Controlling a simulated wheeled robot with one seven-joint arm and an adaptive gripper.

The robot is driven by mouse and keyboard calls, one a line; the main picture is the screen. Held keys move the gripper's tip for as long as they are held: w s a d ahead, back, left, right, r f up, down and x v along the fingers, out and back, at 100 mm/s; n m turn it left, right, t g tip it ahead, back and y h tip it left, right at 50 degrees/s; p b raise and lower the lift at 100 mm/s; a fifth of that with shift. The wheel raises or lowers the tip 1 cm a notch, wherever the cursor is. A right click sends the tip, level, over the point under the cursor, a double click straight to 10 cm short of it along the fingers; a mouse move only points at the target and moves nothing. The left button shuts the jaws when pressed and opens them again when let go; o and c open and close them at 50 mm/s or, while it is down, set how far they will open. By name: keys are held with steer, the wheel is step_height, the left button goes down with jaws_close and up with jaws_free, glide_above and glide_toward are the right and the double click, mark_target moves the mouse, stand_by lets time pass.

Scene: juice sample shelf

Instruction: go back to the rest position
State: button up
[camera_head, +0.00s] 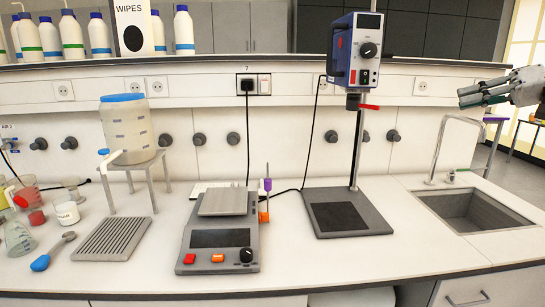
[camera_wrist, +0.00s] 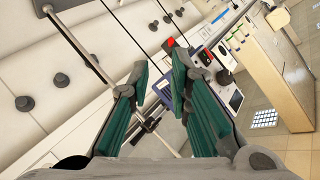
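My gripper (camera_head: 484,94) is raised at the right edge of the head view, above the sink side of the bench and apart from everything there. In the wrist view my gripper (camera_wrist: 160,95) shows its two green-padded fingers spread with a clear gap between them and nothing held. Behind the gap I see parts of the lab bench and the wall, tilted.
The sink (camera_head: 478,210) with its faucet (camera_head: 437,150) lies below my gripper. An overhead stirrer (camera_head: 355,50) on a stand is left of it. A balance (camera_head: 217,238), a drying rack (camera_head: 112,238) and a dispenser jug (camera_head: 128,125) stand further left.

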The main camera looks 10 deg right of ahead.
steer(key=s+a+m+g+h, duration=0.25)
steer(key=a+g+h, duration=0.2)
steer(key=a, duration=2.35)
steer(key=s+a+f+h, duration=0.3)
steer(key=s+a+f, duration=0.2)
steer(key=s+f, duration=0.5)
steer(key=s+a+f+n+h+p, duration=0.1)
steer(key=s+a+f+h, duration=0.2)
steer(key=s+f, duration=0.6)
steer(key=s+a, duration=0.1)
steer(key=s, duration=0.8)
steer(key=shift+a+f, duration=0.4)
steer(key=shift+n, duration=0.25)
